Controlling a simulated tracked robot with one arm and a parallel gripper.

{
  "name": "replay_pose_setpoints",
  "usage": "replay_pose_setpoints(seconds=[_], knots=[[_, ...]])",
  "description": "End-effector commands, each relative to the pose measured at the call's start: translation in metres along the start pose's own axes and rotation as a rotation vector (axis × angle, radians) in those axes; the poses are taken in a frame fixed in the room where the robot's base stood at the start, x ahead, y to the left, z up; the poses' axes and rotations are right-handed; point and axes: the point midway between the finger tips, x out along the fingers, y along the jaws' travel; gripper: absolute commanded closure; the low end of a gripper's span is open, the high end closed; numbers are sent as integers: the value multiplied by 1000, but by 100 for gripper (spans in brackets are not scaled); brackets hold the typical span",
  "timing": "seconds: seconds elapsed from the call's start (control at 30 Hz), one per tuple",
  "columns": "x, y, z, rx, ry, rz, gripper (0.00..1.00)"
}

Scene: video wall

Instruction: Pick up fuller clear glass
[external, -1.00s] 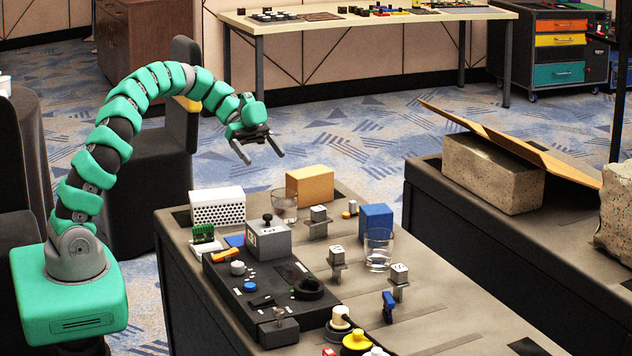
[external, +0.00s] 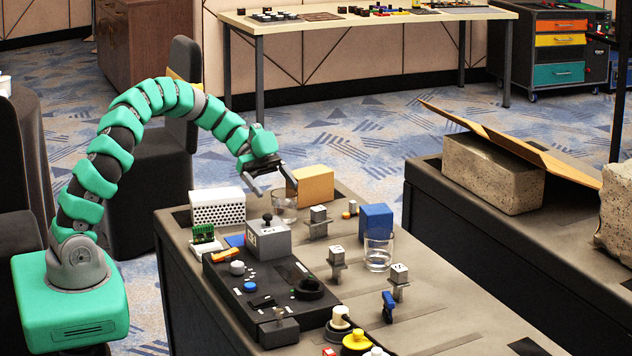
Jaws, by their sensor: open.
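Two clear glasses stand on the dark table. One glass (external: 284,208) is at the back, between the white perforated box and the tan block. The other glass (external: 378,254) stands farther forward and right, in front of the blue block. I cannot tell for sure from this view how full each one is. My gripper (external: 276,193) is open and empty. It points down toward the table, with its fingers at or just above the back glass in the picture. One finger overlaps the front of the tan block. Whether the fingers straddle the glass is not clear.
The white perforated box (external: 217,208) is left of the back glass and the tan block (external: 314,185) is right of it. A grey box with a black knob (external: 268,238) stands in front. A blue block (external: 376,221) and small labelled grey posts (external: 318,221) stand to the right.

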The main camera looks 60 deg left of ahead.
Motion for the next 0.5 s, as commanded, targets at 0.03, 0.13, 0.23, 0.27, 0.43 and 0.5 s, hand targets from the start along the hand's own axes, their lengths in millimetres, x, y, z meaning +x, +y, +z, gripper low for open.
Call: replay_pose_setpoints(seconds=[0.03, 0.13, 0.23, 0.27, 0.43, 0.5], knots=[[3, 0, 1, 0, 0, 1, 10], [12, -2, 2, 0, 0, 2, 10], [26, -4, 5, -1, 1, 4, 10], [31, -5, 5, -2, 2, 4, 10], [50, -5, 4, -2, 1, 2, 10], [51, -5, 3, -2, 1, 1, 10]])
